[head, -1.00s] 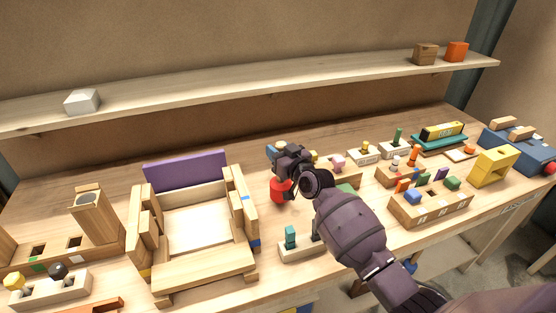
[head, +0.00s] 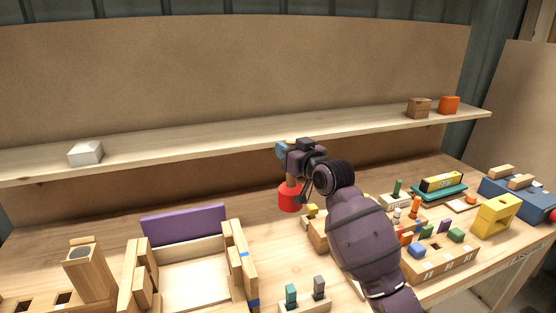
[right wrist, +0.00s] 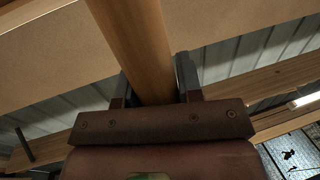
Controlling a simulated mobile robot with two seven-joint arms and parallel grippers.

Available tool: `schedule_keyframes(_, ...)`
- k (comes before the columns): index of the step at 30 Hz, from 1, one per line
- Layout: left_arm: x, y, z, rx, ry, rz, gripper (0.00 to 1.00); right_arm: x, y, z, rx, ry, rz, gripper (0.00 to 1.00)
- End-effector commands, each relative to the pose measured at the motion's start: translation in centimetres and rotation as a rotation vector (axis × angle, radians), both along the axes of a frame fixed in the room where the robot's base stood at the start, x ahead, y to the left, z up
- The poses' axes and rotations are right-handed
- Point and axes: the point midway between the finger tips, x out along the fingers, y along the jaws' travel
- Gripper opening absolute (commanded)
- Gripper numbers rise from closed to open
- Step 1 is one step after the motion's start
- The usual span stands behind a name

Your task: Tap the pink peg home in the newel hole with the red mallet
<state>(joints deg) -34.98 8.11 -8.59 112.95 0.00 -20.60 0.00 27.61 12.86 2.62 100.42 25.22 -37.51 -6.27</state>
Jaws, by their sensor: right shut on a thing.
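The red mallet (head: 291,198) hangs head down from my right gripper (head: 292,165), clear above the workbench right of the middle. My right gripper is shut on its wooden handle, which also shows between the fingers in the right wrist view (right wrist: 137,45). A tall wooden block with a round hole in its top, seemingly the newel (head: 92,277), stands at the front left, well apart from the mallet. I cannot make out a pink peg in that hole. My left gripper is not in view.
A wooden frame with a purple back panel (head: 184,223) stands between the mallet and the newel. A shelf (head: 240,138) runs along the wall behind my gripper. Blocks with coloured pegs (head: 440,262) crowd the right side. The back left of the bench is clear.

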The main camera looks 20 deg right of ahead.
Motion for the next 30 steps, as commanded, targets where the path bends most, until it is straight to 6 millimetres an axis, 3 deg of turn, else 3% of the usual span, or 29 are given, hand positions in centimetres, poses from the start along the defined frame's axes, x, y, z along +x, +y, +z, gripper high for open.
schedule_keyframes(1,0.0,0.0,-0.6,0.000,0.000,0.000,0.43,0.3,-1.9,-0.4,-0.007,-0.001,-0.016,0.00)
schedule_keyframes(9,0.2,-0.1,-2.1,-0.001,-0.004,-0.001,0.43,1.2,-10.2,-0.7,-0.008,0.001,-0.031,0.00)
schedule_keyframes(16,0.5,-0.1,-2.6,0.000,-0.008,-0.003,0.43,1.3,-15.9,0.3,-0.007,-0.001,-0.017,0.00)
schedule_keyframes(19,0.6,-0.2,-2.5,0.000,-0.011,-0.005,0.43,1.3,-17.1,0.7,-0.006,-0.001,-0.003,0.00)
schedule_keyframes(30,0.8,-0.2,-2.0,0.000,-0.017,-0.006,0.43,1.4,-16.9,1.0,-0.004,-0.003,0.034,0.00)
